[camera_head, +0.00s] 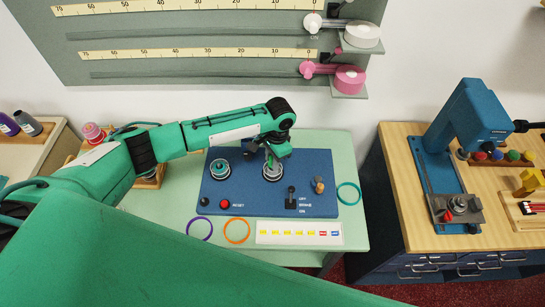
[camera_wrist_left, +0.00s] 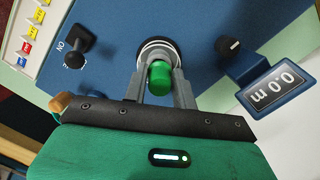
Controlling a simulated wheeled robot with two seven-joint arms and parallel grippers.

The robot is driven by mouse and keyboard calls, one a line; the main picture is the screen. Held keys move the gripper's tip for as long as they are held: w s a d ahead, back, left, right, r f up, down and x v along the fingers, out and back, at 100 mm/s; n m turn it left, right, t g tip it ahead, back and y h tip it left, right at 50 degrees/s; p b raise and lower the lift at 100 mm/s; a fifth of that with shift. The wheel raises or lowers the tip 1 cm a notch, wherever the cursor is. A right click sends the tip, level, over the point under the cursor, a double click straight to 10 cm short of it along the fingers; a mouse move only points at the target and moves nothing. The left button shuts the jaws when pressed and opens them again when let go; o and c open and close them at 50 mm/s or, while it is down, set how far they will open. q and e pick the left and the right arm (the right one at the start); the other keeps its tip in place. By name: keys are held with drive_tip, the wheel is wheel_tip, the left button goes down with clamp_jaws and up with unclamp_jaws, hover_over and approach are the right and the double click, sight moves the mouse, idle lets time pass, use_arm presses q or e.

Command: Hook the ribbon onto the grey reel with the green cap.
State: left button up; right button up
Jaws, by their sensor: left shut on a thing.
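My left gripper (camera_head: 271,165) points down at the right-hand round reel (camera_head: 272,175) on the blue panel. In the left wrist view, its two grey fingers (camera_wrist_left: 160,88) are closed on either side of a bright green cap (camera_wrist_left: 160,75). White and dark rings of the reel (camera_wrist_left: 158,44) show beneath the cap. A second round reel (camera_head: 220,170) with a dark greenish top stands to the left on the panel. I cannot make out a loose ribbon; the fingers hide part of the reel. My right gripper is not in view.
The blue panel (camera_head: 240,197) carries a black lever (camera_head: 291,193), a red button (camera_head: 224,203) and a yellowish knob (camera_head: 319,186). Purple (camera_head: 199,229), orange (camera_head: 237,230) and teal (camera_head: 348,193) rings lie on the pale green table. A "0.0 m" display (camera_wrist_left: 272,88) stands close to the gripper.

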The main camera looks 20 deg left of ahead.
use_arm(q)
drive_tip(key=shift+f+b, duration=0.3)
drive_tip(key=shift+f, duration=0.6)
drive_tip(key=o, duration=1)
drive_tip(key=shift+r, duration=0.2)
wheel_tip(320, 180, up, 7)
drive_tip(key=p, duration=0.7)
drive_tip(key=shift+f+p, duration=0.1)
drive_tip(key=shift+p, duration=0.3)
drive_tip(key=shift+f, duration=0.1)
